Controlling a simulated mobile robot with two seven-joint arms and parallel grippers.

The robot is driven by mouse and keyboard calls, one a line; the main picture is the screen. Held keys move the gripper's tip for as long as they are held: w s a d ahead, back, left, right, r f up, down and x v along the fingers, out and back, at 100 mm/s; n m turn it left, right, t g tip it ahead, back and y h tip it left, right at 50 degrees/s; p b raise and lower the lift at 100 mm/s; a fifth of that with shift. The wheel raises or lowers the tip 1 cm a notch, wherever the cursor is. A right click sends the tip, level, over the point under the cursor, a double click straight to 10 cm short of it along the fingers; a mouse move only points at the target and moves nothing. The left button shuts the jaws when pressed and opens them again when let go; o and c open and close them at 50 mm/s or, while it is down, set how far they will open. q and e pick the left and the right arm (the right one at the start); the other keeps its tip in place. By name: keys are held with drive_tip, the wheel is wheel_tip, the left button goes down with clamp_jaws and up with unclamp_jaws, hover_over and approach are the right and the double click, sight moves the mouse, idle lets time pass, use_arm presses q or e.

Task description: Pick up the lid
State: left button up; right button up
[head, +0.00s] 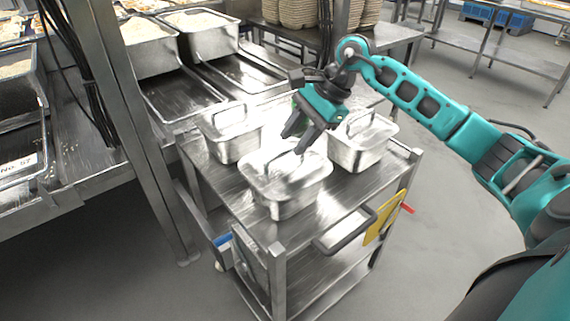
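Three metal containers with lids and raised loop handles stand on a metal cart. The front container has a shiny lid (272,176), and its handle is partly hidden by my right gripper. Another lid (229,122) is on the back left container, and a third lid (376,132) is on the right one. My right gripper (293,144) points down just above the front lid, at its handle. Its two dark fingers are apart, and nothing is clearly held between them. I cannot tell whether the fingers touch the handle. My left gripper is out of view.
The metal cart (340,202) has a push handle (346,231) and a yellow sign (383,222) at its near side. A steel post (128,110) rises left of it. Rice trays (150,42) stand on the rack behind. The floor at right is clear.

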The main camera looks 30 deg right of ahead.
sight(286, 151)
drive_tip(key=x, duration=0.3)
drive_tip(key=shift+w+a+f, duration=0.1)
drive_tip(key=shift+f, duration=0.15)
clamp_jaws()
